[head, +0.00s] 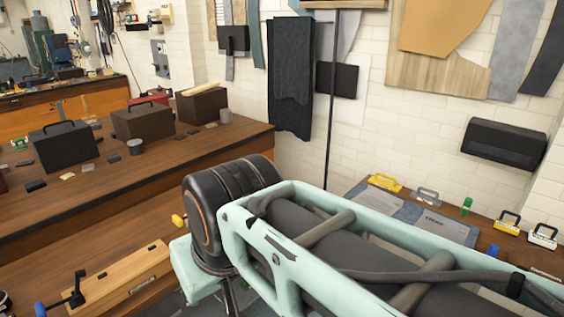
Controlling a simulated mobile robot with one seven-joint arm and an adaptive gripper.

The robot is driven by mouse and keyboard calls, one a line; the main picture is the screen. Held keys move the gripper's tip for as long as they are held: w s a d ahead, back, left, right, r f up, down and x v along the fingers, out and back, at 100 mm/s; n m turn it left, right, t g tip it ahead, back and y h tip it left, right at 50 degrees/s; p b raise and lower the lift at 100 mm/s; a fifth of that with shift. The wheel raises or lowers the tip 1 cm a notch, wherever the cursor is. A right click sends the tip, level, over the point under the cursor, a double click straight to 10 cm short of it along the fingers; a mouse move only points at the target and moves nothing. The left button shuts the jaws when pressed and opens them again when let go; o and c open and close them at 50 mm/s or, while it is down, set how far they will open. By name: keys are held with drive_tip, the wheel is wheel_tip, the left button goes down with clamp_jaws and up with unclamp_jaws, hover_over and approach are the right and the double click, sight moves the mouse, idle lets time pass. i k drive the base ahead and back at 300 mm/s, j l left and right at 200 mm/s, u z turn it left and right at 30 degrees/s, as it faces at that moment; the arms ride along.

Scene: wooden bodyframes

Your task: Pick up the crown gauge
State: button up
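I cannot tell for sure which thing is the crown gauge. Several small gauge-like tools lie on the right bench: a yellow handled tool (385,183), a grey handled tool (426,196), a small green piece (466,206), a yellow-and-black handled tool (507,221) and a white handled tool (542,236). They sit along the bench's back edge, apart from each other. My gripper is not in view. My pale green arm link fills the lower middle and right and hides the front of the right bench.
The right bench (352,194) holds a blue-grey mat (445,225). A long wooden bench (215,144) at left carries dark toolboxes (143,121) and small cans. A wooden box (125,280) is at lower left. Dark cloths (291,80) and panels hang on the white brick wall.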

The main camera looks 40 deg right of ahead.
sight(544, 241)
drive_tip(key=z, duration=3.1)
drive_tip(key=i+l+u, duration=0.1)
drive_tip(key=i, duration=0.35)
drive_tip(key=i+l+u, duration=0.1)
drive_tip(key=i+l, duration=0.2)
drive_tip(key=i, duration=0.15)
drive_tip(key=i+l+u, duration=0.1)
drive_tip(key=i+l, duration=0.15)
drive_tip(key=i, duration=0.2)
drive_tip(key=i+l+u, duration=0.15)
drive_tip(key=i+u, duration=0.15)
drive_tip(key=i, duration=0.25)
drive_tip(key=k+j+z, duration=0.3)
drive_tip(key=k+j, duration=0.1)
drive_tip(key=k, duration=0.05)
